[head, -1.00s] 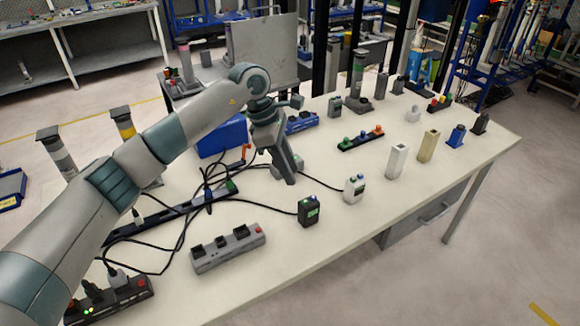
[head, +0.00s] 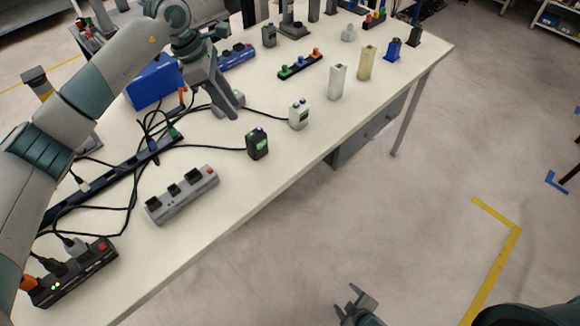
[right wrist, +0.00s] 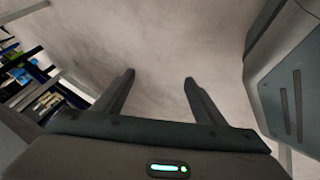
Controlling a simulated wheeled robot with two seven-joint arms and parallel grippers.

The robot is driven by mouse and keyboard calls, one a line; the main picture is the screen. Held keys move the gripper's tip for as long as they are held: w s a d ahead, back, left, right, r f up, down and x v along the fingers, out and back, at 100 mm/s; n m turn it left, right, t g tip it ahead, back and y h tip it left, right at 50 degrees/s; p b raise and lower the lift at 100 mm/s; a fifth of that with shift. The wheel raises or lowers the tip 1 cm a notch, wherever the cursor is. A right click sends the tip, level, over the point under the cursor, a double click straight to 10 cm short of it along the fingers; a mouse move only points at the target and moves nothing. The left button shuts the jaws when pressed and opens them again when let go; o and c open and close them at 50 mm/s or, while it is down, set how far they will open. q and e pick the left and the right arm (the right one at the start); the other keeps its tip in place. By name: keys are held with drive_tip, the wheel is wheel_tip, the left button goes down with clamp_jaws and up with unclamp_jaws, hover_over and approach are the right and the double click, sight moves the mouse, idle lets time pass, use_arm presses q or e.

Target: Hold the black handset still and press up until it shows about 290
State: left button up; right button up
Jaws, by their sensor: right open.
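The black handset (head: 257,144) stands upright on the table near its front edge. A green display shows on it, too small to read, with small blue and green parts on top. A cable runs from it to the left. My left gripper (head: 232,112) is over the table, pointing down, behind and left of the handset and apart from it. Whether its jaws are open cannot be made out. My right gripper (head: 358,300) is low in front of the table, over the floor. In the right wrist view its two fingers (right wrist: 158,78) are apart with nothing between them.
A white handset (head: 299,114) stands right of the black one. A grey power strip (head: 182,194) lies left of it, and a black strip (head: 75,271) lies further left with cables. White (head: 337,82) and tan (head: 366,63) blocks stand to the right. The table front edge is clear.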

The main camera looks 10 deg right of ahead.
drive_tip(key=w+a+r+n+t+y, duration=0.15)
drive_tip(key=w+r+n, duration=0.25)
drive_tip(key=w+r, duration=0.4)
drive_tip(key=w+a+r+n+t, duration=0.25)
drive_tip(key=w+r, duration=0.35)
drive_tip(key=r, duration=0.3)
drive_tip(key=w+a+r+n+t+y, duration=0.1)
drive_tip(key=w+r+n+t, duration=0.2)
drive_tip(key=w+r+n, duration=0.35)
drive_tip(key=w+a+r+n+t+y, duration=0.1)
drive_tip(key=w+a+r+n+y, duration=0.15)
drive_tip(key=r, duration=0.65)
drive_tip(key=w+a+r+n+t+y, duration=0.1)
drive_tip(key=r+n, duration=0.2)
drive_tip(key=r, duration=0.6)
drive_tip(key=n+g+y, duration=0.2)
drive_tip(key=n+y, duration=0.2)
drive_tip(key=n, duration=1.1)
approach(248, 134)
drive_tip(key=d+f, duration=0.1)
drive_tip(key=s+d+f, duration=0.2)
drive_tip(key=d+f, duration=0.1)
drive_tip(key=x, duration=1.7)
drive_tip(key=shift+w+a+r, duration=0.1)
drive_tip(key=shift+w, duration=0.05)
